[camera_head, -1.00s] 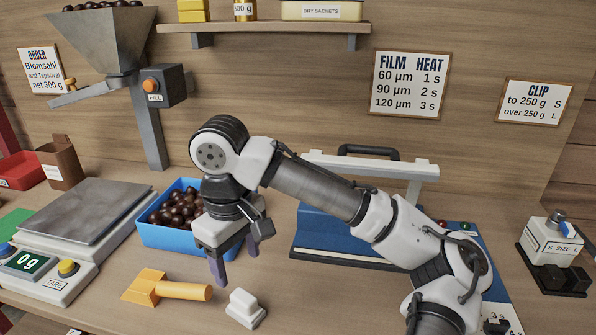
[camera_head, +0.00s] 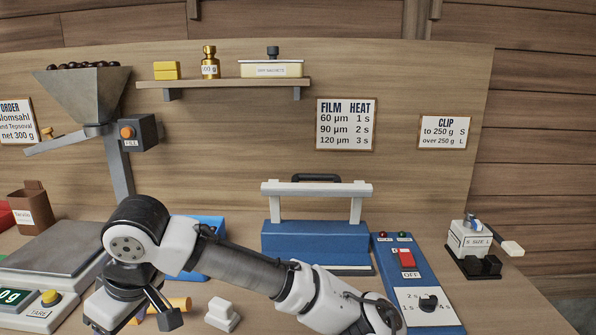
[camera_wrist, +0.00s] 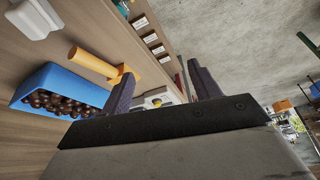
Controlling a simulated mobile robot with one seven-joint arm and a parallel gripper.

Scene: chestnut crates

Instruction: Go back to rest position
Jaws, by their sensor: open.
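My gripper (camera_wrist: 162,85) is open, with two dark fingers apart and nothing between them in the wrist view. In the head view my gripper (camera_head: 130,312) is at the lower left, in front of the scale's right side, with its fingertips not clearly seen. My arm stretches from there to the bottom middle of the head view. The blue crate of chestnuts (camera_wrist: 44,73) shows at the left of the wrist view. In the head view the blue crate (camera_head: 208,227) is mostly hidden behind my arm.
The orange scoop (camera_wrist: 95,64) and a white block (camera_head: 222,313) lie on the bench. The scale (camera_head: 60,250) stands left, the blue sealer (camera_head: 315,240) behind my arm, the control box (camera_head: 395,265) and clip device (camera_head: 470,240) right. A shelf (camera_head: 225,84) hangs above.

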